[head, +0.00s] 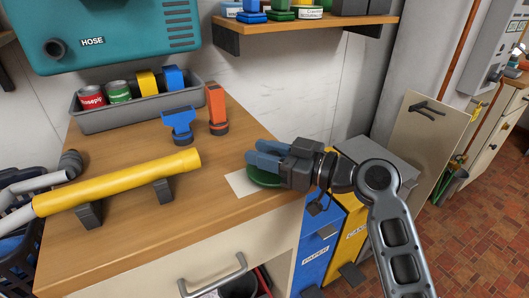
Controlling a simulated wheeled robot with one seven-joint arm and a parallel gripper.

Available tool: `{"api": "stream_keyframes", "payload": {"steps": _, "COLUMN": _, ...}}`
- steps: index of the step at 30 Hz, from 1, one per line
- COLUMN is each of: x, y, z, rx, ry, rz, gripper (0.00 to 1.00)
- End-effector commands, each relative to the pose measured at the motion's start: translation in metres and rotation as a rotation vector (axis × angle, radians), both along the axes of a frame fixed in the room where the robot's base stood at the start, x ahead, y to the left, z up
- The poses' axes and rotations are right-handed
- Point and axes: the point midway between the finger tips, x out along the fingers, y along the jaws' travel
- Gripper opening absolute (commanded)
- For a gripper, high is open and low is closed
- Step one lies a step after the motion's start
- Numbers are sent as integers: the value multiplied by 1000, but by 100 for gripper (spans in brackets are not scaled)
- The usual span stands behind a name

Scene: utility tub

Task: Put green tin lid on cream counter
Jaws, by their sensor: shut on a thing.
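My gripper (256,163) has blue fingers and reaches in from the right over the front right part of a wooden-topped counter (130,215) with a cream front. It is shut on the green tin lid (266,181), a dark green disc partly hidden under the fingers. The lid is at or just above a pale cream square (238,184) on the counter top; I cannot tell if they touch. Another counter with cream drawers (508,122) stands at the far right; I cannot tell which one is the cream counter.
A grey bin (122,117) with tins stands at the back. A blue tool (178,122) and an orange one (216,108) stand near it. A yellow tube (120,180) lies left on dark supports. A shelf (300,25) hangs above. Blue and yellow bins (319,250) stand right.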

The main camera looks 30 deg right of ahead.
Motion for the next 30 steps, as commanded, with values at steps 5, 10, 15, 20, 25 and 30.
{"api": "stream_keyframes", "payload": {"steps": 5, "x": 0, "y": 0, "z": 0, "rx": 0, "ry": -1, "rz": 0, "gripper": 3}}
{"api": "stream_keyframes", "payload": {"steps": 10, "x": 0, "y": 0, "z": -3, "rx": 0, "ry": -1, "rz": 0, "gripper": 3}}
{"api": "stream_keyframes", "payload": {"steps": 15, "x": 0, "y": 0, "z": -3, "rx": 1, "ry": -1, "rz": 0, "gripper": 42}}
{"api": "stream_keyframes", "payload": {"steps": 20, "x": 0, "y": 0, "z": -3, "rx": 1, "ry": -1, "rz": 0, "gripper": 57}}
{"api": "stream_keyframes", "payload": {"steps": 25, "x": 0, "y": 0, "z": -3, "rx": 1, "ry": -1, "rz": 0, "gripper": 58}}
{"api": "stream_keyframes", "payload": {"steps": 30, "x": 0, "y": 0, "z": 1, "rx": 1, "ry": -1, "rz": 0, "gripper": 58}}
